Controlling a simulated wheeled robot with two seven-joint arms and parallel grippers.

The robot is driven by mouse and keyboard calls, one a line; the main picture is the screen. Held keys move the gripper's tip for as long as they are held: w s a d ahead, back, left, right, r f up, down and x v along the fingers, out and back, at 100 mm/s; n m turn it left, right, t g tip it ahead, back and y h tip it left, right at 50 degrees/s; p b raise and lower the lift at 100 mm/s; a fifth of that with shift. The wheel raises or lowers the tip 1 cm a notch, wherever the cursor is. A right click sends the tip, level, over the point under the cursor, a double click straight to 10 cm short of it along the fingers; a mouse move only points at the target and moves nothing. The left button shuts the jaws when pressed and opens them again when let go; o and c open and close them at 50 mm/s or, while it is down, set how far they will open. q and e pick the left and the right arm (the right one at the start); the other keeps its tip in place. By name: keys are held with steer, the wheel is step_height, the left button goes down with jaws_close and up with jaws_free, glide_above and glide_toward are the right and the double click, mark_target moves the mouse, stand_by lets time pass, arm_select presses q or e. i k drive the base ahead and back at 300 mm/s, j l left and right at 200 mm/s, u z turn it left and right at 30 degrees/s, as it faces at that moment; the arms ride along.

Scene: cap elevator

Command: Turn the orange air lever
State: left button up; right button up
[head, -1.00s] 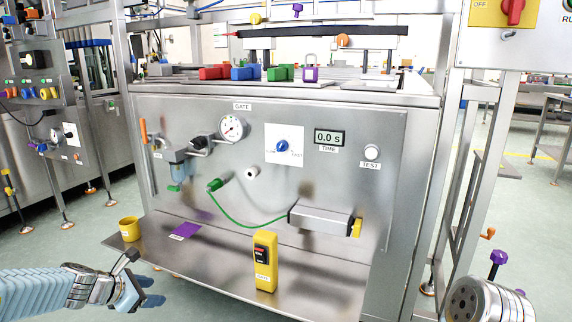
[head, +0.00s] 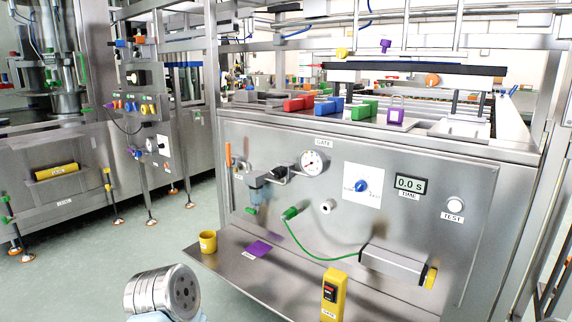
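The orange air lever (head: 228,155) is at the upper left of the steel front panel (head: 400,240). Its orange handle stands about upright, with a small label and fitting just below and right of it. Nothing touches it. A metal cylindrical link of my arm (head: 160,293) shows at the bottom, left of the panel and well below the lever. No fingers of either gripper show.
A pressure gauge (head: 313,163), a blue knob (head: 362,186) and a green hose (head: 312,246) are on the panel. On the shelf (head: 222,262) below stand a yellow cup (head: 208,241) and a yellow device (head: 341,299). Open floor lies left of the cabinet.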

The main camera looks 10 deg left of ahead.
mark_target(230, 162)
steer(key=i+j+u, duration=0.65)
steer(key=i, duration=0.35)
